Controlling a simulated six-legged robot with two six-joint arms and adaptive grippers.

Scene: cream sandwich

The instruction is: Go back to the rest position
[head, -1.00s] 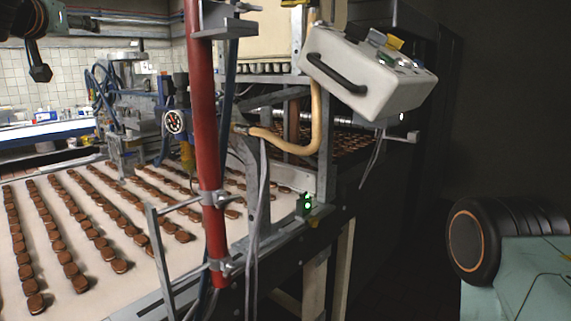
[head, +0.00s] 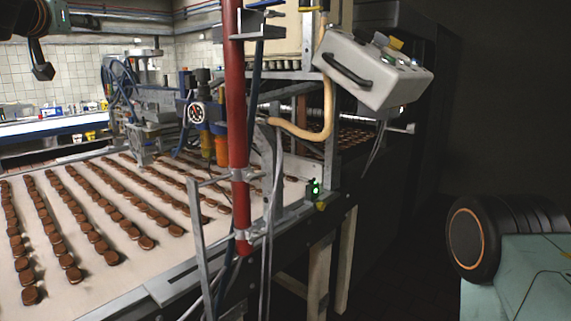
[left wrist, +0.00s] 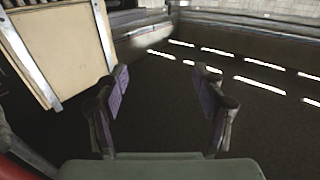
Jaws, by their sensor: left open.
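My left gripper (head: 42,71) hangs at the top left corner of the head view, above and apart from the conveyor. In the left wrist view my left gripper (left wrist: 163,85) shows two fingers spread wide apart, with nothing between them. A dark floor or surface lies beyond the fingers. My right gripper is not visible; only a teal part with a dark round joint of my own body shows at the lower right of the head view.
A conveyor belt (head: 115,285) carries several rows of brown sandwich cookies. A red upright pipe (head: 238,130) stands at its near edge. A white control box (head: 372,72) is at upper right. A cream panel (left wrist: 58,45) stands at left in the wrist view. The right side is dark.

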